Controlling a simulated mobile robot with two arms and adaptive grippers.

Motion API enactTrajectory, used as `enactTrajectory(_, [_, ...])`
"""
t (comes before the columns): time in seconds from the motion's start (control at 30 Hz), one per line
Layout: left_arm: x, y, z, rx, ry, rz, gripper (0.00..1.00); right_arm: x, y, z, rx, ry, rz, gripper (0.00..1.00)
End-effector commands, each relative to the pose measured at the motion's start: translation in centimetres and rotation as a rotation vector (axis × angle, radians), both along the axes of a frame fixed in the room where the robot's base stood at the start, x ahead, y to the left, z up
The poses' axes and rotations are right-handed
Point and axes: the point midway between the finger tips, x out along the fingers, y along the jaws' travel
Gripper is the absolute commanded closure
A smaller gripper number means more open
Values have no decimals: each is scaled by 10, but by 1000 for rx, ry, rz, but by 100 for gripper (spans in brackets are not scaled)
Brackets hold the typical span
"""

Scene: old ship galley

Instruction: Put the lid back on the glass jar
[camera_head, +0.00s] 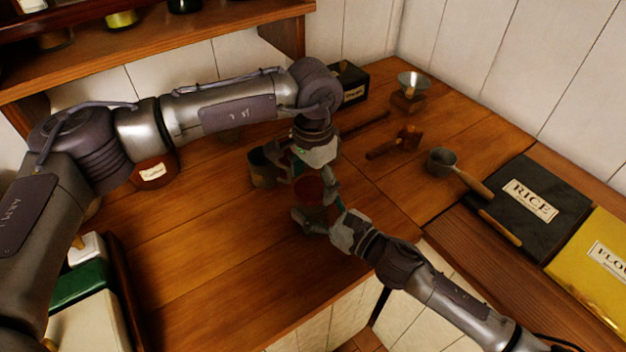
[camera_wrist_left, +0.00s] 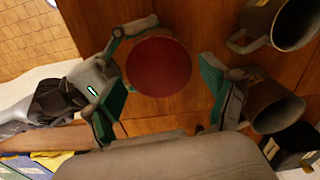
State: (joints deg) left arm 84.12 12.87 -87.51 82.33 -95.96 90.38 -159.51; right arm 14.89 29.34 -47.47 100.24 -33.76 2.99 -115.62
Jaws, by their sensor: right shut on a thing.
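A round dark-red top (camera_head: 308,188) sits between my two grippers near the counter's front edge; it also shows as a red disc in the left wrist view (camera_wrist_left: 158,66). I cannot tell whether it is the lid or the glass jar's contents; the jar's body is mostly hidden beneath it. My right gripper (camera_head: 316,206) comes from the front right and is shut on the jar from the side. My left gripper (camera_head: 306,174) points down from above; in the left wrist view its fingers (camera_wrist_left: 168,92) are spread, with gaps on both sides of the disc.
A metal mug (camera_head: 261,168) stands just left of my left gripper. A labelled jar (camera_head: 152,171) is further left. A long-handled pan (camera_head: 442,161), a grinder (camera_head: 408,98), a black RICE container (camera_head: 545,185) and a yellow FLOUR container (camera_head: 600,270) are right.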

Motion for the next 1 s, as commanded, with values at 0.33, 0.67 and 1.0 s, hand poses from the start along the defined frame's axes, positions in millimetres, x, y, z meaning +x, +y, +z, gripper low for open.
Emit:
enactTrajectory(0.33, [0, 0, 0, 0, 0, 1, 5, 0, 0, -1, -1, 1, -1, 100])
enactTrajectory(0.67, [1, 0, 36, -1, -3, 1, 5, 0, 0, -1, -1, 1, -1, 100])
enactTrajectory(1.0, [0, 0, 45, 0, 0, 1, 7, 0, 0, -1, -1, 1, 0, 100])
